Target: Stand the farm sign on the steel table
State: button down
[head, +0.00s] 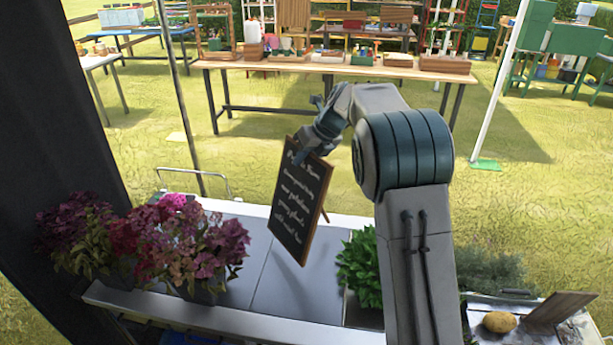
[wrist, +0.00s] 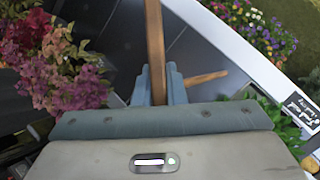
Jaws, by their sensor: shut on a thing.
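The farm sign (head: 297,203) is a black board with white lettering, a wooden frame and a back leg. My gripper (head: 311,147) is shut on its top edge. In the wrist view my gripper's fingers (wrist: 161,84) close around the sign's wooden top edge (wrist: 154,40), and the back leg sticks out to the right. The sign hangs tilted over the bare middle of the steel table (head: 300,296). I cannot tell whether its lowest corner touches the surface.
Pots of purple and pink flowers (head: 190,240) stand left of the sign. A leafy green plant (head: 361,268) stands close on its right. A potato (head: 499,322) lies at the lower right. A wooden table (head: 300,67) with crates stands behind, across the grass.

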aim_at(306, 175)
jog(key=shift+s+d+f, duration=0.3)
jog(key=shift+s+f, duration=0.1)
jog(key=shift+s, duration=0.3)
jog(key=shift+f+p, duration=0.4)
jog(key=shift+f, duration=1.6)
jog(key=c, duration=1.5)
grip_release()
jog(key=shift+f, duration=0.15)
